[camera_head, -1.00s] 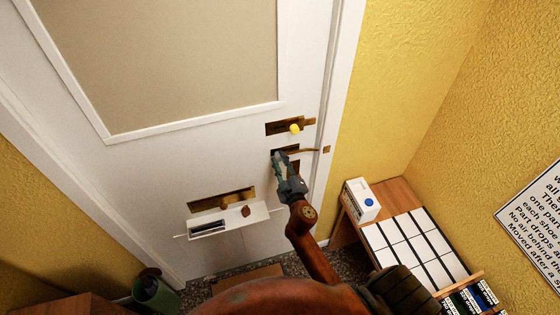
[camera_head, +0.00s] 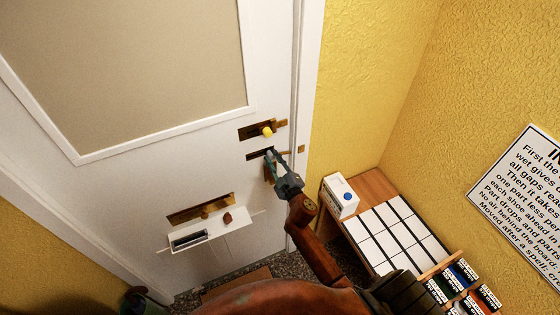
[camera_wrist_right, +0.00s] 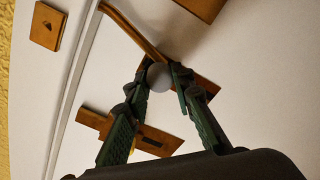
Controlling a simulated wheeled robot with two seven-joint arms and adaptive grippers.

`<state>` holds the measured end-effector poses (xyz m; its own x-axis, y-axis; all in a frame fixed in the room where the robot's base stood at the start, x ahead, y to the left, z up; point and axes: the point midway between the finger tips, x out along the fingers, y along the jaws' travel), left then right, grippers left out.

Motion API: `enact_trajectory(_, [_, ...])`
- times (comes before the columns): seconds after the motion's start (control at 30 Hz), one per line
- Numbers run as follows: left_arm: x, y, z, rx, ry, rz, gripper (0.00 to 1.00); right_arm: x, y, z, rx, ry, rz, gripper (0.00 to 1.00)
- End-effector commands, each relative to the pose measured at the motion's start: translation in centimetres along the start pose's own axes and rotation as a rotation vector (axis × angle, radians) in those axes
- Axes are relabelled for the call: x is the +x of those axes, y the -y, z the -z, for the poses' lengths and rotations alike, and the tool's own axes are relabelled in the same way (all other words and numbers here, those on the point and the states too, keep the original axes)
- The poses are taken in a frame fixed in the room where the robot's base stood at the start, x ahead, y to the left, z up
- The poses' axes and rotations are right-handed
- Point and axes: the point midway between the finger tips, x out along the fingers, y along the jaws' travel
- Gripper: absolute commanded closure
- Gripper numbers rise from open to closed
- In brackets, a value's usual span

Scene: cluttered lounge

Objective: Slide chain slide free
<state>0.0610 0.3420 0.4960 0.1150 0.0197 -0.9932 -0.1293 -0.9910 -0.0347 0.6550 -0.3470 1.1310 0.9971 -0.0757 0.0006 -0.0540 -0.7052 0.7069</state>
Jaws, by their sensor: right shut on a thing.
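The door (camera_head: 150,160) is white and fills the left of the head view. The chain slide's dark slotted plate (camera_head: 256,155) is on its right edge, below a bolt (camera_head: 248,133) with a yellow knob. My right gripper (camera_head: 270,154) is shut at the plate's right part. In the wrist view my right gripper's (camera_wrist_right: 160,75) green fingers close around a grey ball knob (camera_wrist_right: 158,78) in front of the brown plate (camera_wrist_right: 207,88). A brown chain or strip (camera_wrist_right: 130,30) runs from the knob towards the door edge. My left gripper is not in view.
A small square brown plate (camera_head: 301,149) sits on the door frame. A white letter tray (camera_head: 212,234) sticks out lower on the door. A wooden table (camera_head: 374,186) with white panels and a white box (camera_head: 340,196) stands at right. A sign hangs on the yellow wall.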

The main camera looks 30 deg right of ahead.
Motion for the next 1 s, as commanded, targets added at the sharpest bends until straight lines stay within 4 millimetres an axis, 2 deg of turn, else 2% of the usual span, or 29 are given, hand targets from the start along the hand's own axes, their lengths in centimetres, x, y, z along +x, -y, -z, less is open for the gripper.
enact_trajectory(0.13, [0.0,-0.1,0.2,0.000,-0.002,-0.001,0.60,0.2,0.0,-0.3,0.000,0.003,0.002,1.00])
enact_trajectory(0.3, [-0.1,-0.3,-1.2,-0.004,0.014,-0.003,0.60,0.1,-0.1,-0.4,-0.001,0.005,0.000,1.00])
enact_trajectory(0.33, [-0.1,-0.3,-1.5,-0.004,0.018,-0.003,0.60,0.1,-0.2,-0.4,-0.001,0.005,0.000,0.77])
enact_trajectory(0.43, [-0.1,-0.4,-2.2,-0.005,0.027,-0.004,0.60,0.1,-0.2,-0.4,-0.001,0.005,0.000,0.70])
enact_trajectory(0.57, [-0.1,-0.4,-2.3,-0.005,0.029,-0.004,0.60,0.1,-0.1,-0.3,0.000,0.003,0.000,0.61])
enact_trajectory(0.87, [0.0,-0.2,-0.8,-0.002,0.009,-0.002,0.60,0.0,-0.1,-0.2,0.000,0.001,0.001,0.60])
enact_trajectory(1.0, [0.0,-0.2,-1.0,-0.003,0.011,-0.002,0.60,-1.3,0.0,-0.3,0.000,0.003,0.002,0.60])
